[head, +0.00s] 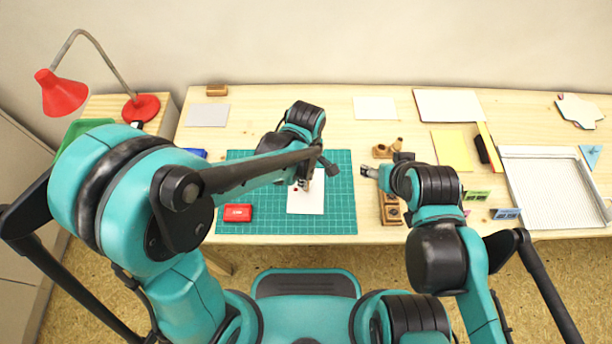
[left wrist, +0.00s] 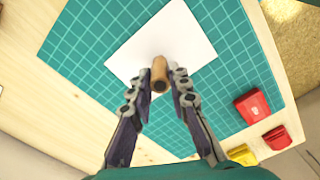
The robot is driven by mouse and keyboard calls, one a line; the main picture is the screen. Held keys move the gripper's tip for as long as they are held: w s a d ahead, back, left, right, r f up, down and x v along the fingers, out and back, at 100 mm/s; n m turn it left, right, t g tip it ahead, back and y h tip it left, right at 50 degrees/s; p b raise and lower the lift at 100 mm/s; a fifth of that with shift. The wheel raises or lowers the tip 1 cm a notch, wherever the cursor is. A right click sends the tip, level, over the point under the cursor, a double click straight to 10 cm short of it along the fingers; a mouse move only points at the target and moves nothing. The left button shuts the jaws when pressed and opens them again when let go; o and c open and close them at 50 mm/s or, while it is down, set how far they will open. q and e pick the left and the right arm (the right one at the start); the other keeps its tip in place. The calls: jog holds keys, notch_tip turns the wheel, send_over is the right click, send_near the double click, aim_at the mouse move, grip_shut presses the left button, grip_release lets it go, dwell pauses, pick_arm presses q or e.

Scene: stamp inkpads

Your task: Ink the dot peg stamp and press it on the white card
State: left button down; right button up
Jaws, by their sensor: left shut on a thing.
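The wooden peg stamp (left wrist: 159,75) is between the fingers of my left gripper (left wrist: 158,92), which is shut on it. In the left wrist view it stands over the white card (left wrist: 180,38); I cannot tell whether it touches. In the head view my left gripper (head: 303,184) is over the upper part of the card (head: 306,205), and a small red spot shows beside it. A red inkpad (head: 237,212) lies on the green mat left of the card. My right gripper (head: 369,172) is above the stamp rack; its fingers are too small to read.
The green mat (head: 338,214) lies under the card. A wooden stamp rack (head: 390,209) stands right of the mat. A yellow sheet (head: 452,150) and a white wire tray (head: 550,185) are farther right. A red lamp (head: 62,93) stands at the left.

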pick_arm(q)
jog(key=shift+f+b, duration=0.5)
jog(key=shift+f, duration=0.1)
dwell(1.6)
jog(key=shift+r, duration=0.2)
jog(key=shift+r+p, duration=0.45)
jog(key=shift+r, duration=0.1)
jog(key=shift+r+p, duration=2.25)
jog(key=shift+r, duration=0.45)
